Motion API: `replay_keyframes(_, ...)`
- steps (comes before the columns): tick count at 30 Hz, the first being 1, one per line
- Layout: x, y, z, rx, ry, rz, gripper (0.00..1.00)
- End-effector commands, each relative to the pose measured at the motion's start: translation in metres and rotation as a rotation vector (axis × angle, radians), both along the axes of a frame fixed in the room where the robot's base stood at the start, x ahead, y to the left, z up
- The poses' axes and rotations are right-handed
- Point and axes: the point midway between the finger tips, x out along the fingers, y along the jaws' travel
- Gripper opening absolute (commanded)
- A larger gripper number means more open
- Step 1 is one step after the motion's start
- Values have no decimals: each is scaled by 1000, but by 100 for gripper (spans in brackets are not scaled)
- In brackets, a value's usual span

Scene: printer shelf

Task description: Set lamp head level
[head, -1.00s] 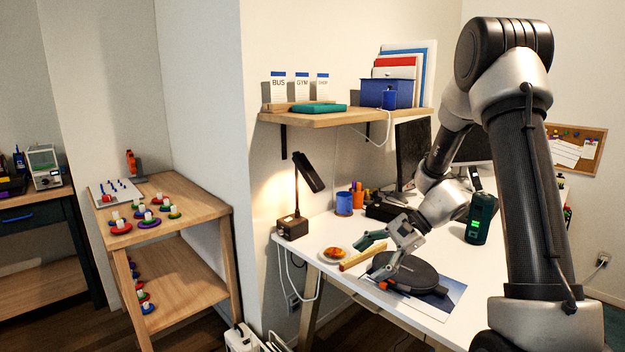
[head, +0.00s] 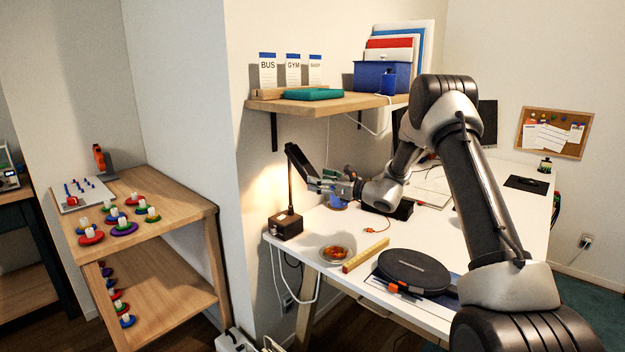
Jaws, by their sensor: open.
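The black desk lamp has a square base (head: 286,226) on the white desk and an upright post. Its dark lamp head (head: 299,160) sits at the top of the post, tilted and sloping down to the right. My gripper (head: 318,186) is open and points left at the lower right end of the head. Whether a finger touches the head cannot be told. A warm glow lies on the wall behind the post.
A wooden shelf (head: 335,106) with cards and a blue box (head: 382,77) hangs above the lamp. A small dish (head: 337,254), a yellow ruler-like bar (head: 365,255) and a round black device (head: 414,270) lie on the desk (head: 318,225). A wooden rack (head: 178,213) stands left.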

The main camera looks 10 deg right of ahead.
Motion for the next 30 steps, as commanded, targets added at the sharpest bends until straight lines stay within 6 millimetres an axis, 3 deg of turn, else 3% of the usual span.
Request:
replay_keyframes(7,22,21,0,0,0,1,73)
replay_keyframes(16,24,23,0,-1,0,0,73)
replay_keyframes(27,24,23,0,-1,0,0,9)
replay_keyframes(30,24,23,0,-3,2,0,8)
